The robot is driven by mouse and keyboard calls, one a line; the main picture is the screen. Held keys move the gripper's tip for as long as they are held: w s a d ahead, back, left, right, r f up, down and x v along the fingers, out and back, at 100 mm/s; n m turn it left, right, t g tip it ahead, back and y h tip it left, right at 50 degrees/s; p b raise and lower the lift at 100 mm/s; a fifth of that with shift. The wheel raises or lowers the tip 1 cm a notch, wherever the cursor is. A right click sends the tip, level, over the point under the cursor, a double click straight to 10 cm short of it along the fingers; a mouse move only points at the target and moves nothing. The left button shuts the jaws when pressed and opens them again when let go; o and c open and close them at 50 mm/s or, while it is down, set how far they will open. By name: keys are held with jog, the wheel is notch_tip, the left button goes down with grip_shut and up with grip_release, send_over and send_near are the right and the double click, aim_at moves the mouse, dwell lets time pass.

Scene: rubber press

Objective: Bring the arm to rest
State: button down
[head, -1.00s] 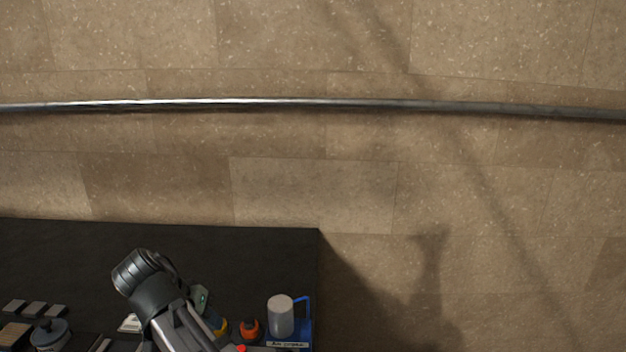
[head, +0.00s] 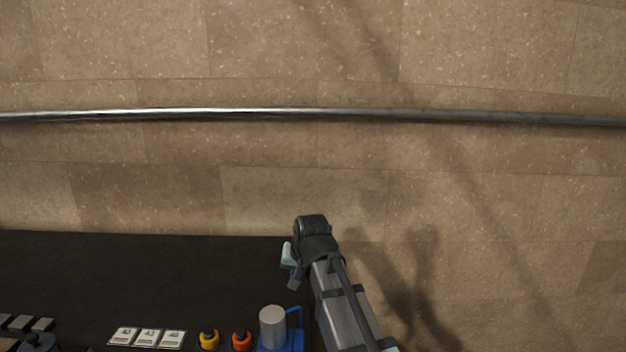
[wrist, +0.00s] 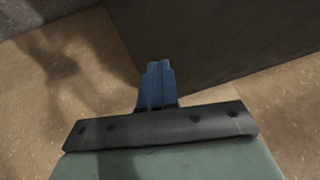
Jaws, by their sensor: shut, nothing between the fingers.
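My gripper shows in the wrist view as two blue fingers (wrist: 157,84) pressed together, with nothing between them. Below them are a dark bar and a pale green housing. The fingers stand out against the tan stone floor and a dark slab-like surface. In the head view my arm rises from the bottom edge, by the right end of the dark table (head: 150,275). Its pale green gripper body (head: 288,255) partly shows left of the wrist; the fingertips cannot be made out there.
A blue press with a grey cylinder (head: 272,326) stands at the table's right end, close left of my arm. Left of it are an orange-topped item (head: 242,340), a yellow-topped item (head: 209,339) and three white cards (head: 147,338). Dark blocks (head: 20,323) lie far left.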

jog(key=w+d+f+m, duration=0.1)
jog(key=w+d+f, duration=0.5)
jog(key=d+f, duration=0.15)
jog(key=s+d+f+m+g, duration=0.1)
jog(key=d+f, duration=0.5)
jog(key=f, duration=0.4)
jog(key=d+f+g+h, duration=0.1)
jog(key=d+f, duration=0.5)
jog(key=f, duration=0.4)
jog(key=s+d+f+m+g, duration=0.1)
jog(key=d+f, duration=0.5)
jog(key=f, duration=0.3)
jog(key=s+a+f+n+g, duration=0.1)
jog(key=s+f+g, duration=0.1)
jog(key=s+f, duration=0.7)
jog(key=s+a+f+g, duration=0.1)
jog(key=s+f+g, duration=0.1)
jog(key=s+f, duration=0.65)
jog(key=s+a+f+n+g, duration=0.1)
jog(key=s+g, duration=0.1)
jog(key=s, duration=1.4)
jog(key=s+a+f+n+g+h, duration=0.1)
jog(key=s+f+g, duration=0.1)
jog(key=s, duration=1.5)
jog(key=shift+f+g, duration=0.25)
jog(key=shift+g, duration=0.15)
jog(key=c, duration=1.8)
grip_release()
jog(key=shift+s, duration=0.1)
jog(key=shift+c, duration=0.2)
